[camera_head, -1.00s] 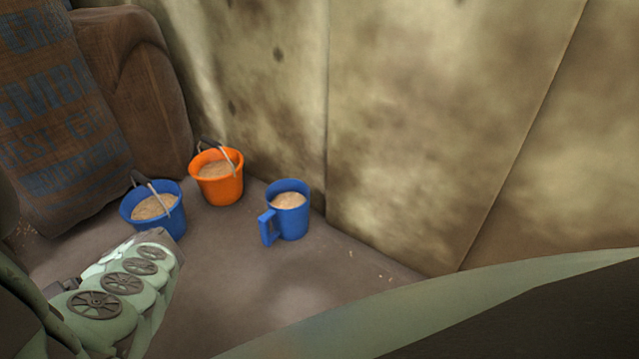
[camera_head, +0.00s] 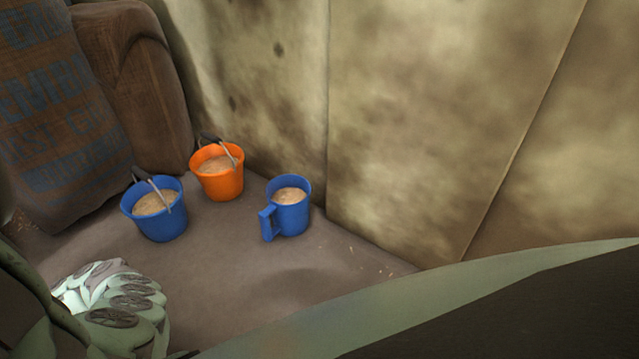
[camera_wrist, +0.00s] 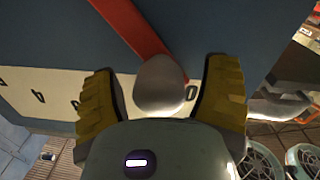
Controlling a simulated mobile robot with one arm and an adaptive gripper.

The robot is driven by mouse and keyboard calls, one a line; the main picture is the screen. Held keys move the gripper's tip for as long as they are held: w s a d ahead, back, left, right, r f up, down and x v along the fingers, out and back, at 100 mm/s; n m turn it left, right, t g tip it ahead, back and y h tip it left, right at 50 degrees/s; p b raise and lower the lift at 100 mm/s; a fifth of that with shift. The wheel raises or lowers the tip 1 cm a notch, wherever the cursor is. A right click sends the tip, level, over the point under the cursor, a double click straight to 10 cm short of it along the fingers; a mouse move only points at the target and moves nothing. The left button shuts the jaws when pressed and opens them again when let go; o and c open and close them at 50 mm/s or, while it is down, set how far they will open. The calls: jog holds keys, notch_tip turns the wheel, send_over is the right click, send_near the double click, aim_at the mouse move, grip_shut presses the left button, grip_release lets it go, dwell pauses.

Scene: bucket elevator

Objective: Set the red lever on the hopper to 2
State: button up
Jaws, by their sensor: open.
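The red lever (camera_wrist: 135,27) crosses a dark blue panel, seen in the wrist view, and runs from the top edge down to a pale grey rounded knob (camera_wrist: 160,82). My gripper (camera_wrist: 161,70) is open, with one yellow-padded finger on each side of the knob. A gap shows on both sides, so the fingers appear not to be pressing it. A white scale strip (camera_wrist: 50,84) with dark marks lies left of the knob; its turned digits are hard to read. A further white patch (camera_wrist: 180,6) with a mark is right of the lever. The lever is not in the head view.
In the head view, a blue bucket (camera_head: 160,222), an orange bucket (camera_head: 219,184) and a blue mug (camera_head: 290,218), all filled with grain, stand on the floor by a stained wall (camera_head: 430,120). Sacks (camera_head: 60,120) lean at left. Grey machinery (camera_wrist: 290,90) is at right in the wrist view.

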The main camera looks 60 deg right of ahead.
jog(key=shift+a, duration=0.1)
grip_shut()
jog(key=shift+r, duration=0.15)
dwell(0.6)
